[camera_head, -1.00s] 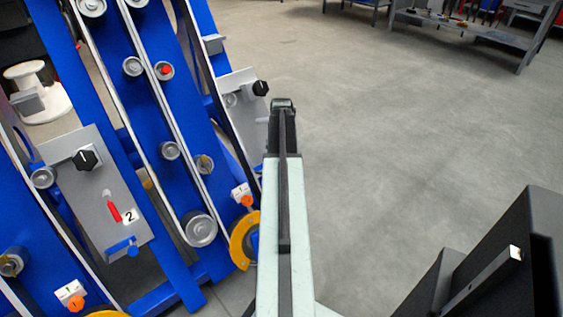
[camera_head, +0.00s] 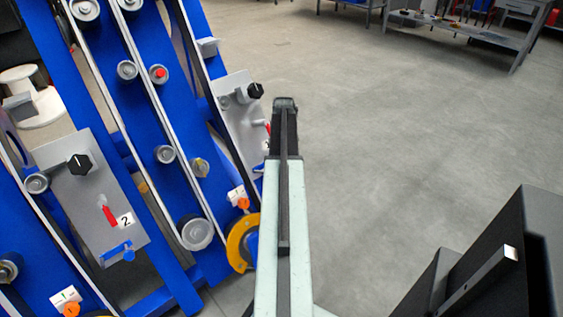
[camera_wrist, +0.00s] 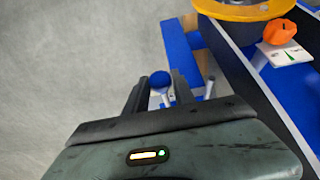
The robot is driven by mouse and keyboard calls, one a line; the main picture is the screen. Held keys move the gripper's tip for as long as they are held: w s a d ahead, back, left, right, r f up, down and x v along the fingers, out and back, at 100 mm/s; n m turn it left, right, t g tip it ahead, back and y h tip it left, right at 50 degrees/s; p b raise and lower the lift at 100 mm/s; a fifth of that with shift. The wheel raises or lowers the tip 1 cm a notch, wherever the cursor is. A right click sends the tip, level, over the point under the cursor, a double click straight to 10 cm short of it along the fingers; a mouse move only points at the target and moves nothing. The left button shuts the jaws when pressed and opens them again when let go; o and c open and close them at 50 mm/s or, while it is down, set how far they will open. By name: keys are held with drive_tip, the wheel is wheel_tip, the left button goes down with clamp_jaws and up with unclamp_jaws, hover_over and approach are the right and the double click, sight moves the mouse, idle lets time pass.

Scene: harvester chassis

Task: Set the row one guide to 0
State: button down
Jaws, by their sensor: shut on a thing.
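In the wrist view my gripper (camera_wrist: 162,88) has its two dark fingers either side of a blue ball knob (camera_wrist: 160,79) on a pale stem, and is shut on it. In the head view the row one panel (camera_head: 234,105) is grey with a black knob (camera_head: 256,90); its lower right part is hidden behind my arm. A bit of red shows at the arm's edge. An orange knob (camera_head: 243,203) sits by a white scale plate (camera_head: 236,194) below. The wrist view shows this orange knob (camera_wrist: 280,31) and plate with a green mark (camera_wrist: 285,54). The guide's setting cannot be read.
The row two panel (camera_head: 85,200), marked 2, has a black knob, a red pointer and a blue handle. Blue frames with rollers fill the left. A yellow ring (camera_head: 238,243) is close below the row one panel. Open floor (camera_head: 400,130) lies right; a workbench (camera_head: 460,32) stands behind.

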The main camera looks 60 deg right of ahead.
drive_tip(key=c, duration=1.1)
unclamp_jaws()
drive_tip(key=shift+s+d, duration=0.1)
drive_tip(key=shift+d, duration=0.15)
wheel_tip(320, 180, up, 8)
drive_tip(key=p, duration=0.8)
drive_tip(key=shift+f, duration=0.1)
